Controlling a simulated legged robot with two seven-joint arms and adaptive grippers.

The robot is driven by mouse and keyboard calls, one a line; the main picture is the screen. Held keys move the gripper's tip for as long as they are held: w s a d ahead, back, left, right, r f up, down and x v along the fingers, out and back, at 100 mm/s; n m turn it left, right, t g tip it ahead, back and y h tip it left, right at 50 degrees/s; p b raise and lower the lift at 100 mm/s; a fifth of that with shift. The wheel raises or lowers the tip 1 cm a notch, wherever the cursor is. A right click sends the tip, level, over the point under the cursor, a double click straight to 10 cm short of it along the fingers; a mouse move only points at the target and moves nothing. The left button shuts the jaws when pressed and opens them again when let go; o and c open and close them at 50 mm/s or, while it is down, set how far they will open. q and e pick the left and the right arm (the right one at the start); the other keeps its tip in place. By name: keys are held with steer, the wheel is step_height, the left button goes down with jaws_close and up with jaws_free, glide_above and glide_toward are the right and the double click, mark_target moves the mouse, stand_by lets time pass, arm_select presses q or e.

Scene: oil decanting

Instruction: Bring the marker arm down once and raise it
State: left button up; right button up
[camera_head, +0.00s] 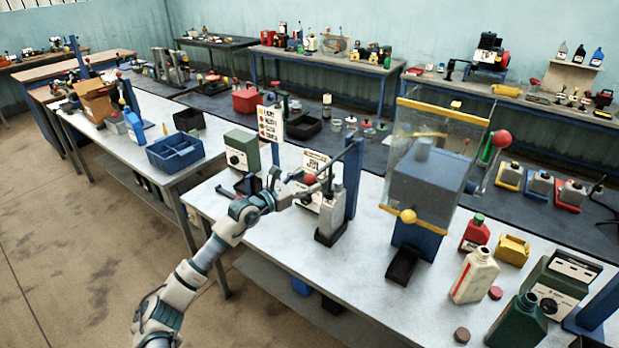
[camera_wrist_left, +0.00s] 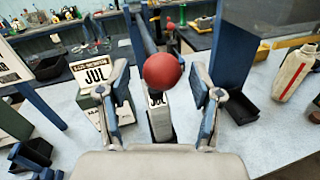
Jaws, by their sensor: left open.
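The marker arm is a dark lever (camera_head: 341,157) on a blue upright post (camera_head: 352,180), with a red ball knob (camera_head: 310,178) at its near end. In the left wrist view the red ball (camera_wrist_left: 162,71) appears between the fingers of my left gripper (camera_wrist_left: 160,84). The fingers are open, with gaps visible on both sides of the ball. In the head view my left gripper (camera_head: 296,186) is at the knob. My right gripper is out of view.
A blue machine with a clear guard (camera_head: 424,190) stands to the right. A green box (camera_head: 241,150) is to the left. Bottles, including a cream one (camera_head: 474,277), stand at right. The table's front-left surface (camera_head: 262,240) is clear.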

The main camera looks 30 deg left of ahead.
arm_select(q)
steer(key=shift+x, duration=0.85)
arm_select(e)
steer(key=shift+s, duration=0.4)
arm_select(q)
jaws_close()
steer(key=shift+r, duration=0.2)
